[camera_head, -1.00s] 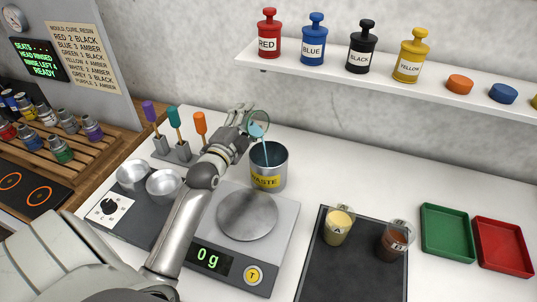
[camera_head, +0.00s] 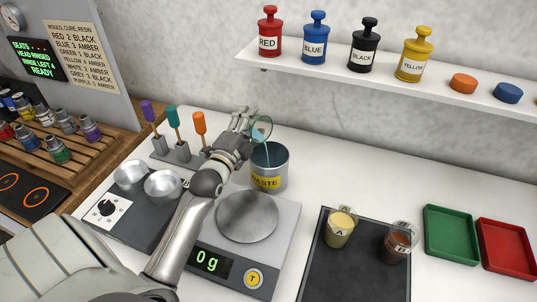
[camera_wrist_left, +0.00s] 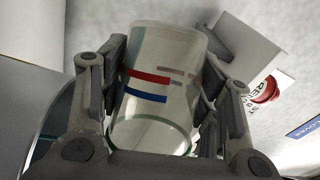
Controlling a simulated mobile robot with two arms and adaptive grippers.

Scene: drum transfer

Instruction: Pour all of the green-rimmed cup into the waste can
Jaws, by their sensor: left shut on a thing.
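The green-rimmed cup (camera_head: 262,129) is clear and tilted over the waste can (camera_head: 280,174). A thin blue-green stream runs from the cup's mouth down into the can. My left gripper (camera_head: 247,124) is shut on the cup and holds it above the can's far left part. In the left wrist view the cup (camera_wrist_left: 165,75) sits between the two fingers, with red and blue marks on its wall; its wall looks clear there. The can is grey metal with a yellow WASTE label; its liquid level is hidden. My right gripper is not in view.
A scale (camera_head: 287,217) reading 0 g stands in front of the can. Stirrers in a stand (camera_head: 172,150) and metal bowls (camera_head: 163,185) are to the left. Cups A (camera_head: 340,229) and B (camera_head: 398,242) stand on a dark mat (camera_head: 352,277) at right. A bottle shelf (camera_head: 440,88) hangs behind.

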